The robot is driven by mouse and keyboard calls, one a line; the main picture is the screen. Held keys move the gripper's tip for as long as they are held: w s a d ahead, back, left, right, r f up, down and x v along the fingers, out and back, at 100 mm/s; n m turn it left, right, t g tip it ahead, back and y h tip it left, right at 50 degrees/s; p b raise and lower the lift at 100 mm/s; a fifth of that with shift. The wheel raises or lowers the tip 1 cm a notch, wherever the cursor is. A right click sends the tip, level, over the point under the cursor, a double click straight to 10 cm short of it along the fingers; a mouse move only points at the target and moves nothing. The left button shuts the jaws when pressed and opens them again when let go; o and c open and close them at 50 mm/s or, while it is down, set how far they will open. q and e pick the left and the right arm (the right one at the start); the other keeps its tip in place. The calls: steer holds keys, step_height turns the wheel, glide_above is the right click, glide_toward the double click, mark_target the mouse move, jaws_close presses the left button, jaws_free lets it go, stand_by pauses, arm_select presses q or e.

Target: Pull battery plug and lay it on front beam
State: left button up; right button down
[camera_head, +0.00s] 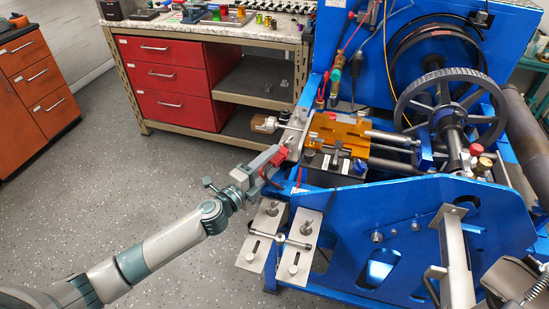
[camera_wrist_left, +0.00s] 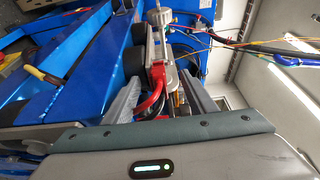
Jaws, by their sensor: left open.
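A red battery plug (camera_wrist_left: 157,80) with a red and a dark cable shows in the left wrist view, between the two grey fingers of my left gripper (camera_wrist_left: 162,90). The fingers are apart, and I cannot tell whether either touches it. In the head view my left gripper (camera_head: 268,164) is at the left edge of the blue engine stand, with red of the plug (camera_head: 281,157) at its tips. The plug's far end and its socket are largely hidden. A blue beam (camera_head: 350,185) runs along the near side of the stand, right of the gripper. My right gripper is out of view.
Two slotted metal plates (camera_head: 262,235) with a T-handle stand on the stand's near left corner. A large spoked wheel (camera_head: 450,100) is at right. A workbench (camera_head: 225,32) with red drawers stands behind. The speckled floor (camera_head: 130,170) at left is clear.

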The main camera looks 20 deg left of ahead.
arm_select(q)
steer(key=shift+w, duration=0.1)
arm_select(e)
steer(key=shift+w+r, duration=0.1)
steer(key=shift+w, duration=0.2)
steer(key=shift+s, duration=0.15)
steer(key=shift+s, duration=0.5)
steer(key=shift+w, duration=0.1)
arm_select(q)
steer(key=shift+c, duration=0.4)
steer(key=shift+w, duration=0.1)
jaws_close()
steer(key=shift+o, duration=1.6)
jaws_free()
steer(key=shift+r, duration=0.1)
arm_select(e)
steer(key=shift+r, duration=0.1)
